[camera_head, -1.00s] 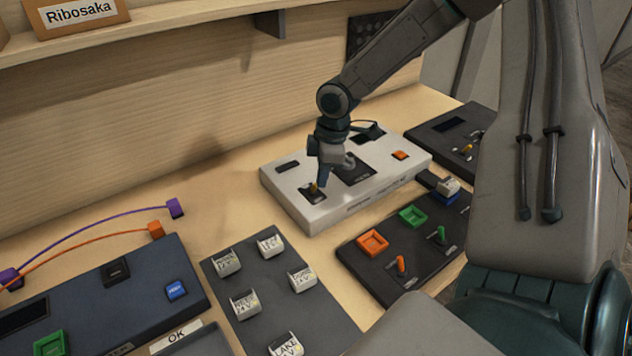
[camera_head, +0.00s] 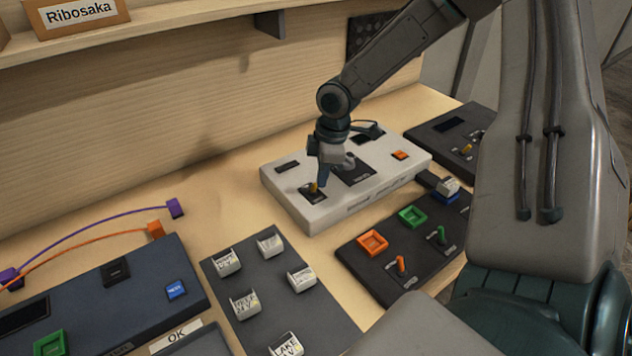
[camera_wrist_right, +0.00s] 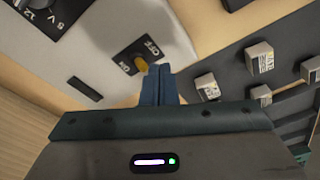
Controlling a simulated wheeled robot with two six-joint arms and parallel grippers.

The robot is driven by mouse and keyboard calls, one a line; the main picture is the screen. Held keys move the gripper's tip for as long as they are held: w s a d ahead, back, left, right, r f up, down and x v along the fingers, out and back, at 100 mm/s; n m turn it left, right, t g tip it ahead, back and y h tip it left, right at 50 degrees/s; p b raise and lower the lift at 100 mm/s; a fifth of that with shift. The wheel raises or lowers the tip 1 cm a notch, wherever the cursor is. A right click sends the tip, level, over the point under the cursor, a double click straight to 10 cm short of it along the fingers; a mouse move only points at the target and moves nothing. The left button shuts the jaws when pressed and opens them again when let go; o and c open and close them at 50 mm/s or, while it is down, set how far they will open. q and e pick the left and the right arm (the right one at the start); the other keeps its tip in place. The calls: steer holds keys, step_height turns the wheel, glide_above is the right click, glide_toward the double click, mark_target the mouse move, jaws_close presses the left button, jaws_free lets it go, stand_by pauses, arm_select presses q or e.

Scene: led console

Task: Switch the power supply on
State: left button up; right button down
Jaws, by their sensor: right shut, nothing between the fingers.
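The white power supply (camera_head: 345,212) lies on the bench. Its yellow toggle (camera_head: 315,186) stands on a dark plate near the left end. In the right wrist view the toggle (camera_wrist_right: 141,62) sits between the ON and OFF labels on the dark plate (camera_wrist_right: 138,55). Which way it leans is hard to tell. My right gripper (camera_head: 323,182) is shut and empty, its fingers pointing down right beside the toggle. In the right wrist view the closed fingertips (camera_wrist_right: 159,70) appear very close to the toggle. Whether they touch is unclear. My left gripper is out of view.
A dark panel (camera_head: 385,283) with orange and green sockets and switches lies in front of the supply. A dark board (camera_head: 262,317) with labelled white blocks is front left. A blue-grey console (camera_head: 140,310) is farther left. The wooden wall (camera_head: 150,130) rises behind.

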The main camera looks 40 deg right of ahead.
steer(key=shift+f, duration=0.1)
stand_by(0.6)
steer(key=shift+f+b, duration=1.35)
steer(key=shift+f, duration=0.05)
steer(key=shift+w, duration=0.2)
steer(key=shift+w+d, duration=0.1)
steer(key=shift+w, duration=0.85)
step_height(320, 180, up, 7)
steer(key=p, duration=0.4)
steer(key=shift+s, duration=0.45)
